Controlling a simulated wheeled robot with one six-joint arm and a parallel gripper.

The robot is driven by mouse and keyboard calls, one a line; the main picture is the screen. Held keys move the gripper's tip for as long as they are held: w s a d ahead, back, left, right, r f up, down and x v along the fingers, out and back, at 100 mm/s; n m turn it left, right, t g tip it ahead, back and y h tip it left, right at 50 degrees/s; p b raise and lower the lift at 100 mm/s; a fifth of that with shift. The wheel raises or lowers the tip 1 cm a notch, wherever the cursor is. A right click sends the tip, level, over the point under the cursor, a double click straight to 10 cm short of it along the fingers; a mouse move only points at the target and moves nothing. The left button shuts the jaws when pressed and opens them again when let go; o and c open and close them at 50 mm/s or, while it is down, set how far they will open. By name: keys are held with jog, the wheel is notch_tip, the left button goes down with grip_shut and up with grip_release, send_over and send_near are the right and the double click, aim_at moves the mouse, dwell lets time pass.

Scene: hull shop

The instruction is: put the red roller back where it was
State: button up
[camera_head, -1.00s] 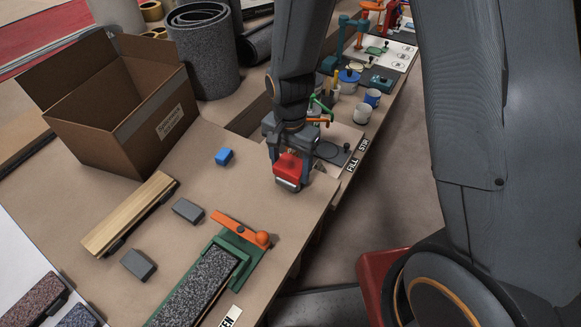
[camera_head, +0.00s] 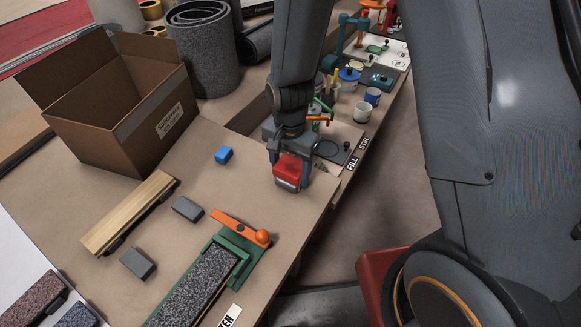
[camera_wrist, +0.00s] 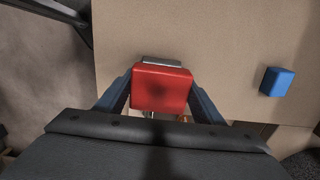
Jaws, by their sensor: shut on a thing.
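The red roller (camera_head: 290,168) is a small red block with a grey metal strip along its lower edge. My gripper (camera_head: 290,163) is shut on it, a finger on each side, over the table near its right edge. In the wrist view the red roller (camera_wrist: 161,88) sits between the two fingers (camera_wrist: 160,92), with the grey strip on its far side. I cannot tell whether its underside touches the table or hangs just above it.
A blue block (camera_head: 223,155) and two grey blocks (camera_head: 187,209) lie on the table to the left. A green clamp with an orange lever (camera_head: 240,228) stands in front. An open cardboard box (camera_head: 120,110) is at back left. Pots and a dark plate crowd behind my gripper.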

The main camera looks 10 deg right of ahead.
aim_at(290, 166)
jog(key=o, duration=2.1)
jog(key=shift+f, duration=0.1)
jog(key=shift+c, duration=0.2)
notch_tip(290, 166, up, 13)
jog(key=b, duration=0.1)
jog(key=s+d+n, duration=0.7)
jog(key=d, duration=0.6)
jog(key=shift+s+r+n+t, duration=0.2)
jog(key=shift+r+n+t, duration=0.1)
jog(key=shift+r+t, duration=0.15)
